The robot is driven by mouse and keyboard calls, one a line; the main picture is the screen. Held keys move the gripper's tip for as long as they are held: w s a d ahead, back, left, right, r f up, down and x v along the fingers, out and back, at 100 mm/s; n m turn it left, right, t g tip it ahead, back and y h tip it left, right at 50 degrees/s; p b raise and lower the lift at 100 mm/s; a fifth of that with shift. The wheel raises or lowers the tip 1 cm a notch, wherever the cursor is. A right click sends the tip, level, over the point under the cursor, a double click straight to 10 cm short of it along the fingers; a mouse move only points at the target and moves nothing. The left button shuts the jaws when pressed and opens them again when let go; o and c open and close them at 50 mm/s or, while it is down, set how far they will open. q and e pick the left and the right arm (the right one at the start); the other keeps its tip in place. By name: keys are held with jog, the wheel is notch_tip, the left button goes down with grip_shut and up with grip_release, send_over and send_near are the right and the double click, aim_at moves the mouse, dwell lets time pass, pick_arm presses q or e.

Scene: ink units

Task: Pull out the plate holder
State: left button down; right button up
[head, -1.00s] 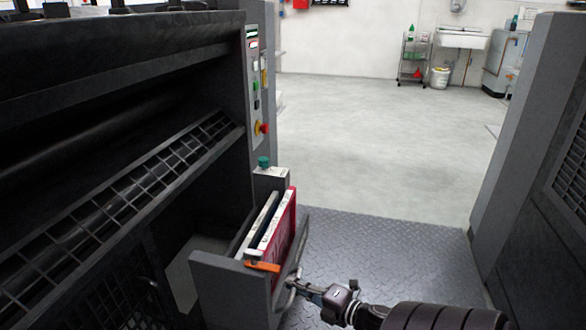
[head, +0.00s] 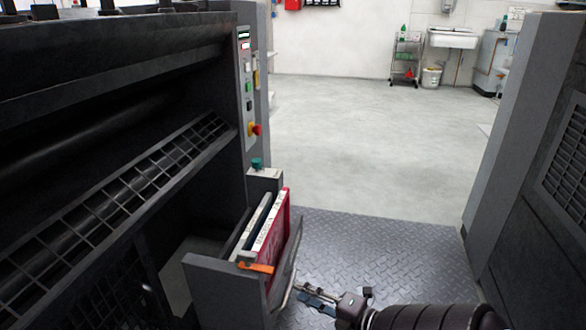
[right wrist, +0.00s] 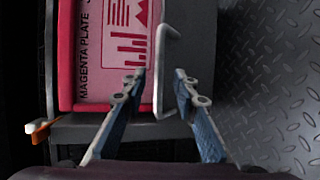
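The plate holder (head: 223,290) is a grey upright box at the lower middle of the head view, beside the press. It holds a red-edged plate (head: 277,230), whose pink face reads "MAGENTA PLATE" (right wrist: 117,55) in the right wrist view. A light metal handle (right wrist: 160,75) stands out from the holder's side. My right gripper (head: 303,290) is at the handle. In the right wrist view its fingers (right wrist: 160,82) are apart, one on each side of the handle bar, with gaps visible. My left gripper is not in view.
The dark press (head: 110,150) fills the left, with a control panel (head: 247,90) at its end. A grey machine (head: 515,130) stands at the right. The ribbed metal floor plate (head: 385,250) between them is clear. An orange tab (head: 256,268) sits on the holder's front edge.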

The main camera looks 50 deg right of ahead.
jog(key=s+r, duration=0.1)
jog(key=s, duration=0.5)
jog(key=shift+s, duration=0.15)
jog(key=shift+r, duration=0.1)
